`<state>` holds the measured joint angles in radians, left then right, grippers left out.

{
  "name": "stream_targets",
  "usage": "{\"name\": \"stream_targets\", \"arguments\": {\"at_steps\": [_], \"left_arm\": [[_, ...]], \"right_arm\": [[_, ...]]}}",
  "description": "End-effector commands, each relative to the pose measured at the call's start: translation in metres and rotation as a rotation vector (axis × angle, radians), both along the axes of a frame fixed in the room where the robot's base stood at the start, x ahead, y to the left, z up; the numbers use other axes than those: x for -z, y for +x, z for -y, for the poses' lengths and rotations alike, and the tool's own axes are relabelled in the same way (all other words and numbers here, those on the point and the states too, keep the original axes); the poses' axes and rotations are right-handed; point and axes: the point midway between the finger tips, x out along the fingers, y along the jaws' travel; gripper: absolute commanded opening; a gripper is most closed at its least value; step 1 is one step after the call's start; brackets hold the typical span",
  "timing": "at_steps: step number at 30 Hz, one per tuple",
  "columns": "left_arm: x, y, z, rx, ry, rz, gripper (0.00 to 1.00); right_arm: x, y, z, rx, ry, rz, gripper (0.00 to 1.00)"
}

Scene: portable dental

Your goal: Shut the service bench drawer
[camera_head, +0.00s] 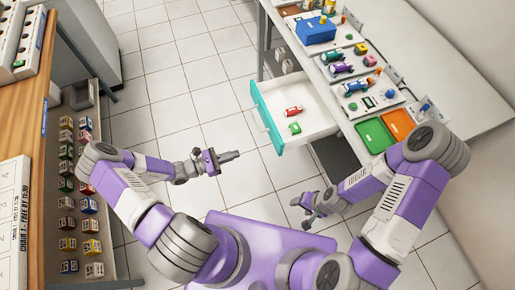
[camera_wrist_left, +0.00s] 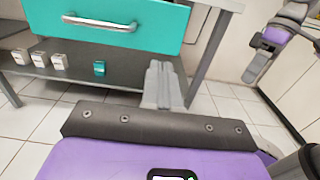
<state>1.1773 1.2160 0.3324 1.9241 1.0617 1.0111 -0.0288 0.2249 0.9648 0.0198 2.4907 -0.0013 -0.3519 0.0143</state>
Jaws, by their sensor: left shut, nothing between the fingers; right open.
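The service bench drawer (camera_head: 300,92) is pulled out from the bench, with a white inside and a teal front (camera_head: 266,118). A red item (camera_head: 293,111) and a green item (camera_head: 295,128) lie in it. In the left wrist view the teal front (camera_wrist_left: 150,28) and its metal handle (camera_wrist_left: 98,22) show at the top. My left gripper (camera_head: 232,156) is shut and empty, to the left of and below the drawer front in the head view, apart from it. Its closed fingers also show in the wrist view (camera_wrist_left: 162,82). My right gripper (camera_head: 304,210) is open and empty, below the drawer in the head view.
The bench top (camera_head: 440,85) holds a blue box (camera_head: 315,30), several small parts, a green tray (camera_head: 375,136) and an orange tray (camera_head: 398,124). A wooden counter (camera_head: 28,120) and a shelf of small boxes stand at left. The tiled floor (camera_head: 185,75) between is clear.

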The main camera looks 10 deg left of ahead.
Motion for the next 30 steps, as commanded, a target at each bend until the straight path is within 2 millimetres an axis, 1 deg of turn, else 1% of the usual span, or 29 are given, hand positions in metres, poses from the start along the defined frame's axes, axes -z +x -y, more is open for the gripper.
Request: {"name": "stream_targets", "arguments": {"at_steps": [2, 5, 12, 18, 21, 24, 30], "left_arm": [[-0.001, 0.005, 0.006, -0.004, -0.008, 0.004, 0.00], [-0.001, 0.013, 0.020, 0.000, -0.009, 0.003, 0.00], [-0.001, 0.041, 0.064, 0.003, -0.009, 0.003, 0.00], [0.000, 0.062, 0.094, 0.002, -0.007, 0.001, 0.00], [0.000, 0.069, 0.105, 0.001, -0.005, 0.002, 0.00], [0.000, 0.074, 0.111, 0.001, -0.004, 0.001, 0.00], [-0.001, 0.077, 0.114, 0.000, -0.002, 0.000, 0.00]], "right_arm": [[0.001, 0.000, 0.000, 0.000, 0.000, 0.000, 0.61], [0.003, 0.000, 0.000, 0.000, 0.000, 0.001, 0.61], [0.010, 0.000, 0.000, 0.000, 0.000, 0.001, 0.61], [0.017, 0.000, 0.000, 0.000, 0.000, 0.001, 0.61], [0.020, 0.000, 0.000, 0.000, 0.000, 0.001, 0.61], [0.021, 0.000, 0.000, 0.000, 0.000, 0.001, 0.61], [0.021, 0.000, 0.000, 0.000, 0.000, 0.000, 0.61]]}}
